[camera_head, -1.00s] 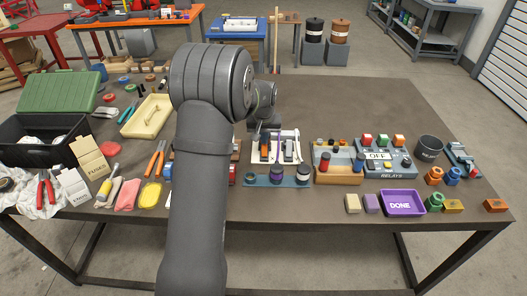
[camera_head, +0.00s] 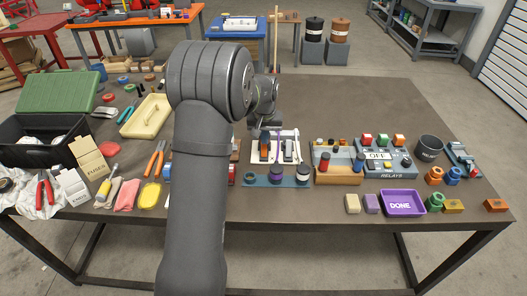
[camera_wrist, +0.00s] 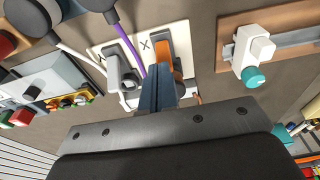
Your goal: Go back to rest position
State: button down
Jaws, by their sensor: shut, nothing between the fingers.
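My gripper (camera_wrist: 157,90) shows in the wrist view as two blue-grey fingers pressed together, with nothing between them. It is over the white plate (camera_wrist: 178,32) that carries a grey lever (camera_wrist: 122,62) and an orange lever (camera_wrist: 172,62). The fingers overlap the orange lever in this view; I cannot tell the gap between them. In the head view the white plate (camera_head: 262,158) lies mid-table, and my wrist is just behind it. The fingertips are hard to make out there, partly behind my arm.
A blue-grey rack (camera_head: 262,181) stands in front of the plate. To the right are the relay box (camera_head: 392,173), a dark cup (camera_head: 429,147) and the purple DONE tray (camera_head: 418,210). A cream tray (camera_head: 160,108) is at left. The table's back right (camera_head: 350,105) is clear.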

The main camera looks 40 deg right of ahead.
aim_at(264, 149)
jog(key=shift+w+r, duration=0.1)
jog(key=shift+r, duration=0.75)
jog(key=shift+f, duration=0.1)
jog(key=f, duration=0.6)
jog(key=shift+w+d, duration=0.25)
jog(key=shift+w, duration=0.1)
jog(key=shift+s+a+r, duration=0.1)
jog(key=shift+s+a, duration=0.15)
jog(key=shift+r, duration=0.1)
